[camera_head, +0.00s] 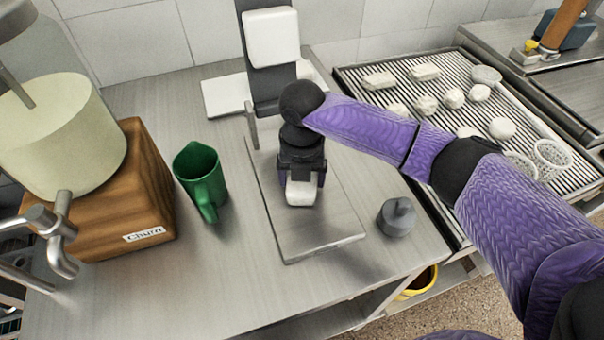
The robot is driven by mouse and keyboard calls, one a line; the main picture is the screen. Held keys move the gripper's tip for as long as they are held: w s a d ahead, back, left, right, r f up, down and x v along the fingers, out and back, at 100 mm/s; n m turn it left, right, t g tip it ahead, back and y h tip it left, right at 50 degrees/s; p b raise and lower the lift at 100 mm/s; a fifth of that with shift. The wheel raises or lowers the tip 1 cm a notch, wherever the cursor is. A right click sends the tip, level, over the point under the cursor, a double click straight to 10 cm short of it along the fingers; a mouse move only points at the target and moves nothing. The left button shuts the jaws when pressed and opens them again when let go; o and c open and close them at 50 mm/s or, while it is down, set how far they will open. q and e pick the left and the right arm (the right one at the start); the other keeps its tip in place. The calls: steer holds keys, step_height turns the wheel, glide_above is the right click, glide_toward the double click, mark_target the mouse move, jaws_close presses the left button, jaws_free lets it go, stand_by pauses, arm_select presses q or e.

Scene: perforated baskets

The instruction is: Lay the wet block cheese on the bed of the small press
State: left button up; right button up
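A small white block cheese (300,194) is at the fingertips of my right gripper (301,181), which points down with a finger on each side of the block. The gripper looks shut on it. The block is over the middle of the flat metal bed (308,236) of the small press; I cannot tell whether it touches the bed. The press has a dark upright column (268,82) with a white block on its front, behind my gripper. My wrist hides part of the column's foot and the bed's far end. My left gripper is out of view.
A green jug (201,180) stands left of the bed, and a wooden churn stand (138,200) is farther left. A grey lidded weight (397,217) stands right of the bed. A slatted rack (440,108) at the right holds several white cheeses and perforated baskets (551,157).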

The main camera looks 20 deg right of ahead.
steer(key=shift+o, duration=0.7)
step_height(320, 180, up, 12)
steer(key=p, duration=0.4)
steer(key=shift+r, duration=0.15)
